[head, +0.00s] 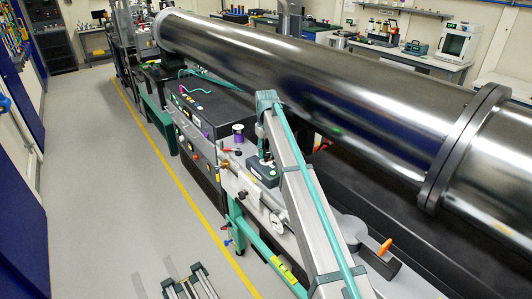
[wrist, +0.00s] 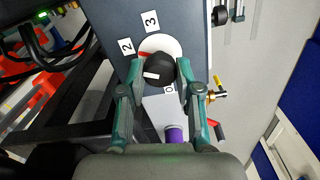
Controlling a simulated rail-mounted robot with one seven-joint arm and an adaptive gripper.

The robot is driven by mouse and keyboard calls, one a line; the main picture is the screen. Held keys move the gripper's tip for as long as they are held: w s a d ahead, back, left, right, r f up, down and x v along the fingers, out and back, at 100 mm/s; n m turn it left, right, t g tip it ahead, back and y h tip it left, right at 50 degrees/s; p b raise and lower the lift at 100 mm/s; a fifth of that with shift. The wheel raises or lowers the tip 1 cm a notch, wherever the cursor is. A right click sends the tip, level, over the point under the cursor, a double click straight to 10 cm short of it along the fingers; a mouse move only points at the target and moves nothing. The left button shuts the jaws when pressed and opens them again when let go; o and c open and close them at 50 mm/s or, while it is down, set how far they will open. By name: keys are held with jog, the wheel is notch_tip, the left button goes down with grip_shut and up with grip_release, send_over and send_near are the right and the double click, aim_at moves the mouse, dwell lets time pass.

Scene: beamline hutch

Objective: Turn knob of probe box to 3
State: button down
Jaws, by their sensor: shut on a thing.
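The probe box (wrist: 190,16) shows in the wrist view as a dark blue-grey panel. Its round black knob (wrist: 161,68) sits on a white disc, with a white pointer mark on the knob's left, lower part. The label 3 (wrist: 150,21) is above the knob, the label 2 (wrist: 126,46) is to its upper left, and a label reading 0 (wrist: 169,88) is just below it. My gripper (wrist: 159,72) has its green fingers on both sides of the knob and is shut on it. In the head view my arm hides part of this area.
A purple spool (wrist: 174,135) stands close below the knob between my fingers. Black cables (wrist: 38,52) and a red part (wrist: 38,92) lie to the left. In the head view the large steel tube (head: 320,85) runs above the bench, and the grey floor (head: 105,170) at left is mostly clear.

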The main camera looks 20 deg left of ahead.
aim_at(266, 153)
jog(key=m, duration=0.6)
jog(key=shift+m, duration=0.3)
jog(key=m, duration=0.6)
jog(key=shift+b, duration=0.35)
jog(key=c, duration=0.8)
grip_release()
jog(key=shift+r, duration=0.1)
notch_tip(266, 153, up, 12)
jog(key=shift+f, duration=0.1)
